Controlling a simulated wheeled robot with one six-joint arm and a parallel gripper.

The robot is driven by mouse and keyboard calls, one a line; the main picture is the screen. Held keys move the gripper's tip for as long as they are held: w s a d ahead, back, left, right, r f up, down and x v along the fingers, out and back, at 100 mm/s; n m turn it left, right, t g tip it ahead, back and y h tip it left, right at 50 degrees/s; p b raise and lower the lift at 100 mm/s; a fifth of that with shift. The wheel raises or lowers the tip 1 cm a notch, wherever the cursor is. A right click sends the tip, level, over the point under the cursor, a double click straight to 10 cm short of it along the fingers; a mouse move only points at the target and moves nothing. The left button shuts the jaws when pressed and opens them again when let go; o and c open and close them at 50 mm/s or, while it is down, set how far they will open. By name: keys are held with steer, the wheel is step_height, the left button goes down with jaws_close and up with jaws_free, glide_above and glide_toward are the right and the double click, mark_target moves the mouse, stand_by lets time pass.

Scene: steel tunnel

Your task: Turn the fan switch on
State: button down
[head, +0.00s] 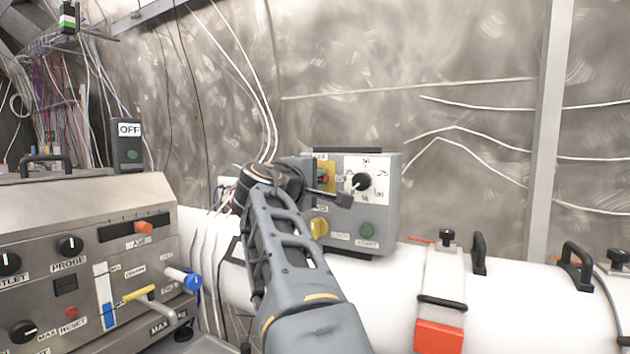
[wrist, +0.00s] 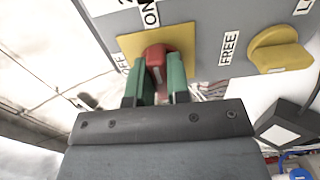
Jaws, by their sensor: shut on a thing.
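The fan switch is a red knob (wrist: 155,54) on a yellow plate (wrist: 125,46), with an ON label above it and a partly covered OFF label at its left in the wrist view. My gripper (wrist: 157,75) has its two green fingers closed on the red knob, one on each side. In the head view my gripper (head: 322,182) reaches the upper left of the grey control box (head: 388,205) and hides most of the yellow plate (head: 325,165). I cannot tell which label the knob points to.
The box also carries a black dial (head: 361,182), a yellow knob (head: 318,228) and a green button (head: 367,229). A white pipe (head: 510,300) runs beneath it. A grey console (head: 80,210) with knobs and levers stands at left.

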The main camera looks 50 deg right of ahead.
steer(key=c, duration=1.1)
jaws_free()
steer(key=shift+a, duration=0.1)
steer(key=b+v, duration=0.1)
steer(key=v, duration=1.2)
steer(key=shift+s+a, duration=0.1)
steer(key=shift+a, duration=0.2)
steer(key=w+a+f+n+t+y+p, duration=0.1)
steer(key=w+a+f+y+p, duration=0.15)
steer(key=f+y+p, duration=0.45)
steer(key=w+a+f+n+y+p, duration=0.1)
steer(key=w+a+f+y+p, duration=0.2)
steer(key=f, duration=0.5)
steer(key=s+a+f+m+y+p, duration=0.1)
steer(key=s+a+f+y+p, duration=0.1)
steer(key=a+f, duration=0.1)
steer(key=s+a+f+m+g+y+p, duration=0.1)
steer(key=s+a+f+m+y+p, duration=0.1)
steer(key=s+a+f+y+p, duration=0.1)
steer(key=s+a+f+m+y+p, duration=0.1)
steer(key=s+a+f+y+p, duration=0.1)
steer(key=a+f, duration=0.3)
steer(key=shift+s+a+f+m+g+y+p, duration=0.2)
steer(key=shift+s+a+m+g+y+p, duration=0.1)
steer(key=shift+g, duration=0.1)
